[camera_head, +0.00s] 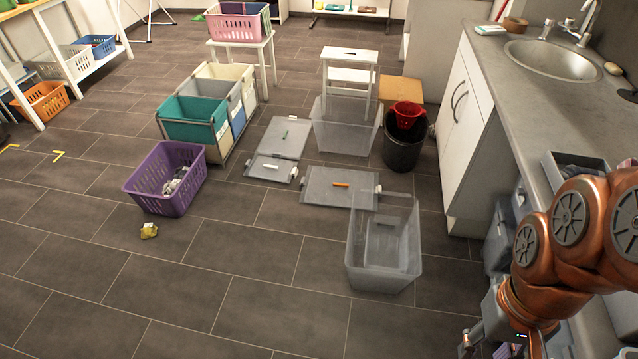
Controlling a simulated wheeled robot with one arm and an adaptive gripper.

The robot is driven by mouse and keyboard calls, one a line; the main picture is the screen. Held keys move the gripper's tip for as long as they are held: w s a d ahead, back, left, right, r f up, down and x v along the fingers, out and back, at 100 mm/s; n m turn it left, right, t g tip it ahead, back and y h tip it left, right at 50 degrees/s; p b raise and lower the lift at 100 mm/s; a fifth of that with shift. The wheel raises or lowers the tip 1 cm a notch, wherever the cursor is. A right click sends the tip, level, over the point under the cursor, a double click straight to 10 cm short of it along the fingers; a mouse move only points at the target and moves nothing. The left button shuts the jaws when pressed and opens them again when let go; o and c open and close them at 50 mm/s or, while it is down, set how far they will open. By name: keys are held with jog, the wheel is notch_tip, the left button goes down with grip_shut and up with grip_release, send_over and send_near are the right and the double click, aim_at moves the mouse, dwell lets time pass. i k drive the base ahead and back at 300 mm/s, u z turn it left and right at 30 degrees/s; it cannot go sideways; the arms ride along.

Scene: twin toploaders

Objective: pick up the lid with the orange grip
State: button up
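The lid with the orange grip (318,194) is a flat grey panel lying on the tiled floor near the middle of the view. Its orange grip (341,185) is a short bar on top. The lid's right end lies by the near clear bin (408,262), and the bin's raised rim partly overlaps it in view. My arm comes in from the right, and what seems to be my gripper (490,347) is at the bottom edge, cut off by the frame. It is well to the right of and nearer than the lid. Its fingers cannot be made out clearly.
Lids with a green grip (282,149) and a white grip (266,173) lie behind and left. A second clear bin (340,140), black bucket (403,154), purple basket (160,192) and yellow crumpled item (149,230) stand around. A sink counter (508,85) lines the right. The front-left floor is free.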

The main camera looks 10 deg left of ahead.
aim_at(329, 186)
jog(key=u, duration=0.85)
jog(key=i, duration=0.9)
jog(key=u, duration=1.05)
jog(key=i, duration=1.35)
jog(key=z, duration=0.5)
jog(key=i, duration=1.25)
jog(key=z, duration=1.05)
jog(key=i, duration=0.3)
jog(key=z, duration=0.2)
